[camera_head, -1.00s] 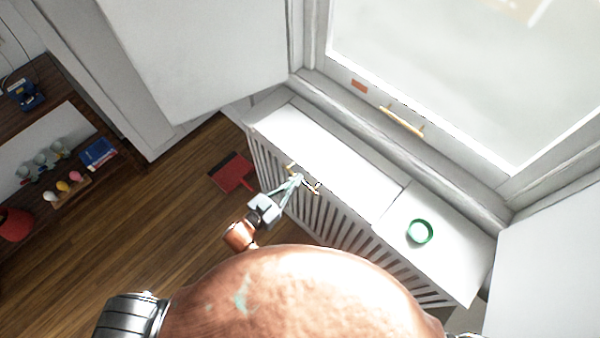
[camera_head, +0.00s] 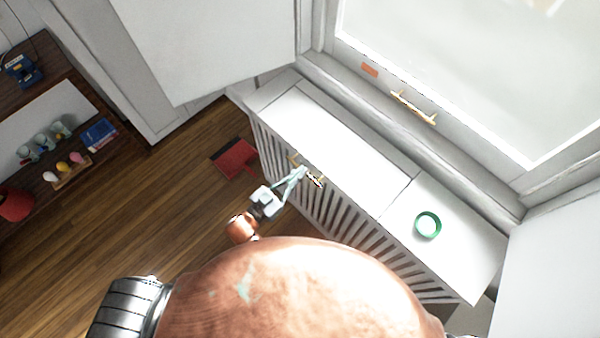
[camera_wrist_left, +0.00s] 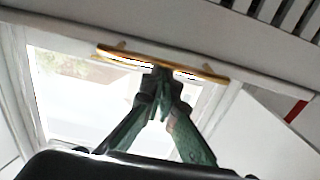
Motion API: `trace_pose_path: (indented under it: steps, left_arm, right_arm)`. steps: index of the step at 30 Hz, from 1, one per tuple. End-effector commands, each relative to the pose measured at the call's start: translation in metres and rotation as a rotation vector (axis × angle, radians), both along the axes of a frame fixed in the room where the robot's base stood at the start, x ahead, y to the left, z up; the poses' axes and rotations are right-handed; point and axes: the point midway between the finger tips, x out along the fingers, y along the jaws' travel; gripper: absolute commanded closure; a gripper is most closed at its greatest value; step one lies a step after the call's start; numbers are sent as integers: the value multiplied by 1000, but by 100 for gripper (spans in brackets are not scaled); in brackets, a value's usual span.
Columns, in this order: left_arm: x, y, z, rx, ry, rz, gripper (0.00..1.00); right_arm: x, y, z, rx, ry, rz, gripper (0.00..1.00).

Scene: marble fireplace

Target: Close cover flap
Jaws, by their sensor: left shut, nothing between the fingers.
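The cover flap (camera_head: 335,138) is the long white panel on top of the slatted radiator cover, left of a seam. It looks flat or nearly so; I cannot tell whether it is slightly raised. A brass handle (camera_head: 307,171) is on its front edge, and it spans the top of the left wrist view (camera_wrist_left: 185,68). My left gripper (camera_head: 303,172) is at the handle, its fingertips together and empty. In the left wrist view the fingertips (camera_wrist_left: 162,75) overlap the handle's middle; contact is unclear. My right gripper is not in view.
A green-rimmed round dish (camera_head: 428,225) stands on the fixed right part of the cover top (camera_head: 460,245). A window with a brass handle (camera_head: 414,106) is behind. A red dustpan-like object (camera_head: 236,159) lies on the wooden floor. A shelf with small items (camera_head: 70,165) is at left.

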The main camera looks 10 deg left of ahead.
Motion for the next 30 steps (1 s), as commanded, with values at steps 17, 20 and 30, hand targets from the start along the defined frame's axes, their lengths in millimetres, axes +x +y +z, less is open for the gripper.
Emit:
trace_pose_path:
  steps: [17,20,30]
  left_arm:
    - [-12,5,35,6,9,0,100]
    - [-31,19,31,5,9,1,100]
    - [-73,49,26,2,1,0,100]
  right_arm:
    - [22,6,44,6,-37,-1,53]
    - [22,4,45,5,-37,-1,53]
    - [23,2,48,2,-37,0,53]
